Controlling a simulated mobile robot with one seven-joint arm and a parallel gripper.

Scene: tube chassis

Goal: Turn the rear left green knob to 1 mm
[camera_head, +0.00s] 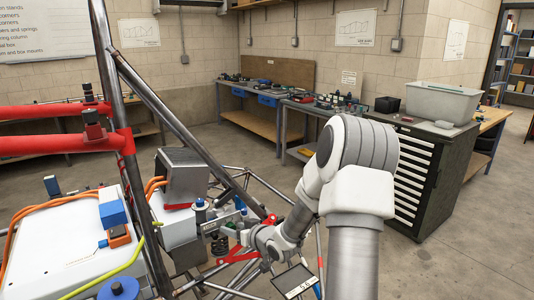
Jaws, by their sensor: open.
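My arm reaches in from the lower right over the tube chassis (154,92). My gripper (221,240) is at the end of the pale wrist, low in the middle of the chassis, among tubes and small dark and blue parts. It is small and partly covered in this view, with its jaws open. I cannot make out a green knob; the area around my gripper is crowded and partly hidden by my arm. I see nothing held.
Red padded bars (60,145), a grey box (183,176) and a white case (65,245) with orange cables crowd the left. A drawer cabinet (420,180) stands right, with a grey bin (441,101) on top. Workbenches line the back wall. The floor between is clear.

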